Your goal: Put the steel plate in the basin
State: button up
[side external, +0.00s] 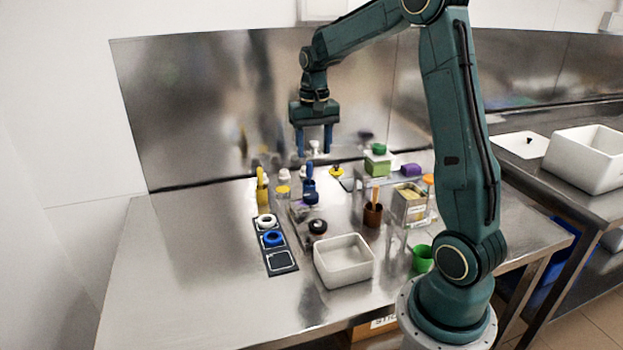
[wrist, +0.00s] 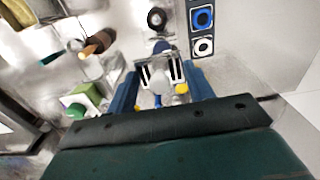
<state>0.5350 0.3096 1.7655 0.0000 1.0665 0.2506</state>
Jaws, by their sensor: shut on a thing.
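My gripper (side external: 314,152) hangs above the back of the steel table with its blue fingers pointing down. It is shut on a small pale grey piece (side external: 314,146), which I take for the steel plate; its full shape is hard to make out. In the wrist view, my gripper (wrist: 160,85) has this pale piece (wrist: 157,75) between its black-striped pads. The white basin (side external: 343,262) stands at the front middle of the table, well in front of and below my gripper. Its inside looks empty. I cannot make it out in the wrist view.
A dark rack (side external: 282,262) with blue and white rings lies left of the basin. A brown pot (side external: 373,214), a green cup (side external: 422,258) and a clear-sided box (side external: 409,205) stand to the right. Small bottles and tools crowd below my gripper. The table's left side is clear.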

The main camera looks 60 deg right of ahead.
jog(key=s+a+f, duration=0.3)
jog(key=s+a, duration=0.7)
jog(key=s, duration=0.3)
jog(key=shift+f, duration=0.2)
notch_tip(320, 180, down, 16)
jog(key=shift+w+d+f, duration=0.1)
jog(key=shift+f, duration=0.15)
dwell(0.3)
jog(key=shift+f, duration=0.1)
jog(key=shift+f, duration=1.65)
jog(key=shift+f, duration=0.1)
jog(key=o, duration=1)
